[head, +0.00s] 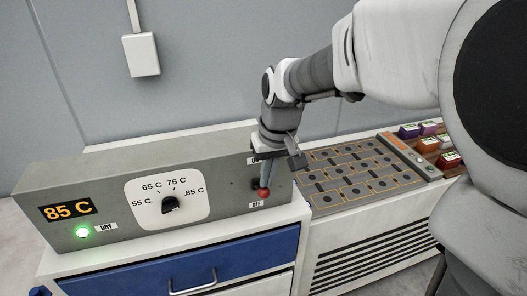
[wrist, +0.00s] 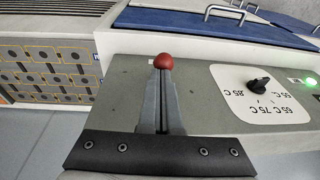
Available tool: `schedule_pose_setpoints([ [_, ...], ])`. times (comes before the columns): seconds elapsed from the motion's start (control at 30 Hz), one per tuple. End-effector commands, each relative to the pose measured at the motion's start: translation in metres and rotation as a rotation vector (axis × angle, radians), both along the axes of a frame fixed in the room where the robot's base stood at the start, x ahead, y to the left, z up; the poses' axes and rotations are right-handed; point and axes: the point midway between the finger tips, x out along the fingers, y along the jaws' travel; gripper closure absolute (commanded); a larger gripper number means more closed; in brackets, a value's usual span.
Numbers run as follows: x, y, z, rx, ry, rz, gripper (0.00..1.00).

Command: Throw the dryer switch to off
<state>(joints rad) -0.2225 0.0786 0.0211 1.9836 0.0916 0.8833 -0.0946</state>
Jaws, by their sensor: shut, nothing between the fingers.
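The dryer is a grey box (head: 110,185) on a white and blue cabinet, with an orange 85 C display (head: 68,209) and a lit green lamp (head: 82,232). Its switch has a red ball knob (head: 264,193) at the right end, just above the OFF label (head: 256,204). The upper label is mostly covered by my gripper. My gripper (head: 267,182) is shut and empty, its fingertips at the red ball, seemingly touching it. The wrist view shows the ball (wrist: 164,61) just beyond the fingertips (wrist: 162,75). The lever is hidden, so its exact tilt cannot be told.
A dial (head: 170,205) on a white plate points near 85 C. To the right lies a grey slotted panel (head: 350,178) with orange lines, then a rack of coloured blocks (head: 430,142). A blue drawer (head: 190,270) is below. A white wall box (head: 141,55) hangs behind.

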Motion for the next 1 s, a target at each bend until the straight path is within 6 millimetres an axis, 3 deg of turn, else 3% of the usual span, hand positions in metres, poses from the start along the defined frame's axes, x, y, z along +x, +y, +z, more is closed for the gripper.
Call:
schedule_pose_setpoints([
  [0.57, -0.008, -0.002, -0.012, 0.028, -0.093, 0.0, 1.0],
  [1.0, -0.019, -0.005, -0.032, 0.093, -0.323, -0.001, 1.0],
])
